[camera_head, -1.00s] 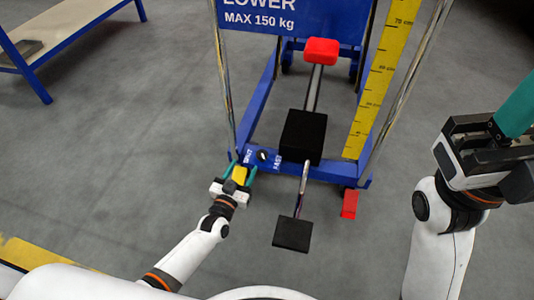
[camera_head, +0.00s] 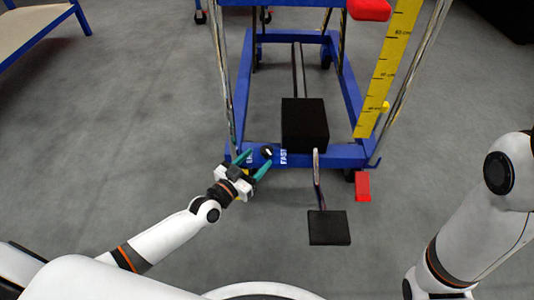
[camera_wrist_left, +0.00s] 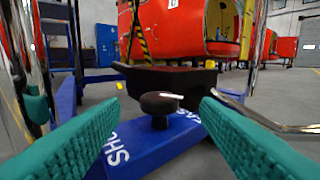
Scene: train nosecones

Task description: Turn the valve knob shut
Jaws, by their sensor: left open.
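The valve knob (camera_head: 267,152) is a small black round knob on the blue base bar of the lift (camera_head: 340,160), between partly hidden white lettering and the word FAST. In the left wrist view the knob (camera_wrist_left: 160,103) stands upright on a short stem, ahead of the fingers and near the middle of the gap. My left gripper (camera_head: 255,164) is open with teal fingers, just short of the knob on its near left side, holding nothing. Its fingers (camera_wrist_left: 160,122) show on both sides in the wrist view. My right arm is at the right edge; its gripper is out of view.
A black box (camera_head: 305,125) and a black pedal (camera_head: 329,228) are right of the knob, with a red pedal (camera_head: 362,186) further right. A chrome post (camera_head: 222,80) rises at the left. A yellow ruler (camera_head: 385,75) stands right. The floor in front is clear.

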